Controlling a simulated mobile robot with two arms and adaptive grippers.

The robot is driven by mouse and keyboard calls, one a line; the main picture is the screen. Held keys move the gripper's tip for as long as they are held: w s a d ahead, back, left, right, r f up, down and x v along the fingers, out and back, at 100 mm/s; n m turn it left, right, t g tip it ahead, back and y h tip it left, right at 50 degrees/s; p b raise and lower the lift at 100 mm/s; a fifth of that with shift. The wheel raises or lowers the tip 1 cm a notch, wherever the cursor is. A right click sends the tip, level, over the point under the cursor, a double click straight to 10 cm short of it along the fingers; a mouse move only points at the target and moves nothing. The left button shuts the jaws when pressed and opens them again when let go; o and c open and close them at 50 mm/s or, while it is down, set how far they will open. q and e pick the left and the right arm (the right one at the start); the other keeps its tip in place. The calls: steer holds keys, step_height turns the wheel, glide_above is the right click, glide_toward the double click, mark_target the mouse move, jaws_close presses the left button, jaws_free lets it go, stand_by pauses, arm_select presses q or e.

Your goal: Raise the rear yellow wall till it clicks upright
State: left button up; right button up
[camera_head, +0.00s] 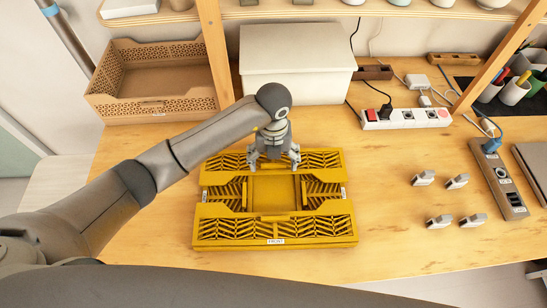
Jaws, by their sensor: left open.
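The yellow folding crate (275,243) sits on the wooden table with its label "FRONT" on the near side. Its slatted walls look folded down low, leaving a bare patch of floor in the middle. The rear yellow wall (325,160) lies along the far side, partly hidden by my gripper. My left gripper (273,163) points down over the middle of this rear wall, fingers spread to left and right. It is open; I cannot tell whether the fingertips touch the wall. My right gripper does not show.
A white box (300,62) stands close behind my gripper, and a tan perforated crate (160,107) is at back left. A power strip (405,118) and several small grey pieces (424,178) lie to the right. Table around the yellow crate's right side is clear.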

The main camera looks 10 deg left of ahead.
arm_select(q)
steer(key=shift+f, duration=0.2)
steer(key=c, duration=1.5)
steer(key=shift+o, duration=0.2)
